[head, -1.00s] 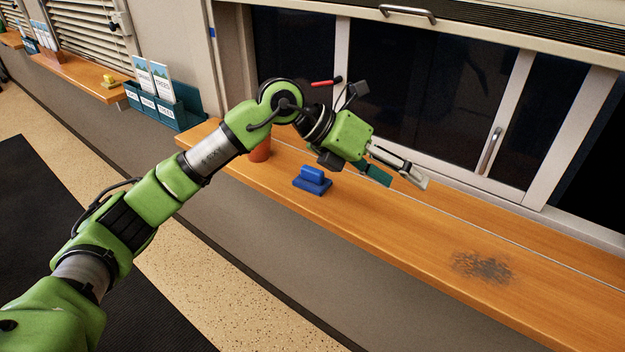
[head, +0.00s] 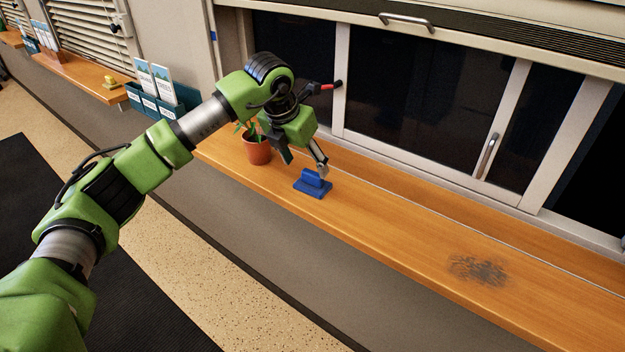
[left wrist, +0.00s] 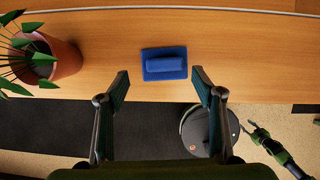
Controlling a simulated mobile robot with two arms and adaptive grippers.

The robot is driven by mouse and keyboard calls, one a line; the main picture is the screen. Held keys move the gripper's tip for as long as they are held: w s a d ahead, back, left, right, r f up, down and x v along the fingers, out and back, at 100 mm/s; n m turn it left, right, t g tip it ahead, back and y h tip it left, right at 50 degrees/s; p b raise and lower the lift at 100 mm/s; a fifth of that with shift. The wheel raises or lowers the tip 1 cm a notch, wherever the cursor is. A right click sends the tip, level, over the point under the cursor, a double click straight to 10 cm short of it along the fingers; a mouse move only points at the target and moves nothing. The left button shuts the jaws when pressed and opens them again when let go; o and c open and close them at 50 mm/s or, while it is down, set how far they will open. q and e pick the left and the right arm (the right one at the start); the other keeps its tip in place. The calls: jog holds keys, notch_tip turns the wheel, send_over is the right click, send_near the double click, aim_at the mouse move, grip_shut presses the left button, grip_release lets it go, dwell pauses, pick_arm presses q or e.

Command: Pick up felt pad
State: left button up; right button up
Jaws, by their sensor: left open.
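The felt pad is a blue block with a raised grip on a flat base (head: 313,184), lying on the wooden counter (head: 390,230). My left gripper (head: 304,167) is open and empty, pointing down above and just behind the pad in the head view. In the left wrist view the pad (left wrist: 164,64) lies ahead of the two fingertips (left wrist: 160,80), roughly centred between them and not gripped. My right gripper does not clearly show in the head view; a small green and black arm part is at the right of the left wrist view.
A potted plant (head: 257,148) stands on the counter close left of my left gripper. A dark smudge (head: 478,270) marks the counter further right. The window frame (head: 440,165) runs behind. A yellow object (head: 110,82) and leaflet holders (head: 155,103) are at the far left.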

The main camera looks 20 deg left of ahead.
aim_at(312, 173)
pick_arm(q)
jog(key=shift+w+d+f, duration=0.1)
jog(key=shift+f, duration=0.1)
jog(key=p+x, duration=0.2)
jog(key=x, duration=0.2)
jog(key=shift+w+d+f+p, duration=0.1)
jog(key=shift+w+d+p, duration=0.1)
jog(key=shift+d+p, duration=0.2)
jog(key=shift+w+f, duration=0.1)
jog(key=shift+f, duration=0.15)
jog(key=c, duration=1.2)
